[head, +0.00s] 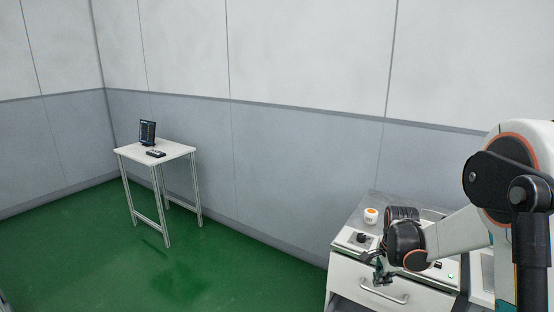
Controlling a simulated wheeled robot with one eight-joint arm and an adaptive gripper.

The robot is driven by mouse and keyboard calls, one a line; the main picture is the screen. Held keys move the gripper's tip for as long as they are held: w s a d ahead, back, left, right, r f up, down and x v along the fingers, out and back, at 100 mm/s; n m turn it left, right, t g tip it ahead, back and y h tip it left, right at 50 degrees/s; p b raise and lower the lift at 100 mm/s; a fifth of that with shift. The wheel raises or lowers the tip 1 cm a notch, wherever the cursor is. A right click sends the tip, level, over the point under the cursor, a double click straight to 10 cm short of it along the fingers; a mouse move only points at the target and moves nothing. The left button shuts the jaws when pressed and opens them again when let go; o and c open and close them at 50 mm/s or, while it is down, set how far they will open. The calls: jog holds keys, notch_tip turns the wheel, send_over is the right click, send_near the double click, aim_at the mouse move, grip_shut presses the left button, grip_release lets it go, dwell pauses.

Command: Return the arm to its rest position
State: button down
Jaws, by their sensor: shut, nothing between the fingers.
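My arm comes in from the right edge of the head view and reaches left over a grey-white cabinet (343,275). My gripper (381,283) is small in the picture, at the arm's end, in front of the cabinet's upper edge and near its drawer handle. It is shut and nothing shows in it. The black wrist joint hides part of the cabinet top behind it.
A white and orange round item (371,216) stands on the cabinet top, behind a small panel with a black knob (361,238). A white table (170,148) with a dark screen (148,132) and a black device (155,154) stands far left. The green floor between is clear.

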jog(key=s+a+r+n+t, duration=0.1)
jog(key=s+a+r+n, duration=0.3)
jog(key=s+r, duration=0.3)
jog(key=s+a+r+n+t, duration=0.25)
jog(key=s+r+n, duration=0.3)
jog(key=r, duration=0.35)
jog(key=s+a+r+n+t, duration=0.1)
jog(key=s+n, duration=0.3)
jog(key=s, duration=0.4)
jog(key=s+a+r+n, duration=0.1)
jog(key=s+a+n, duration=0.3)
jog(key=s, duration=0.4)
jog(key=shift+a+t, duration=0.2)
jog(key=shift+t, duration=0.15)
jog(key=shift+r, duration=0.1)
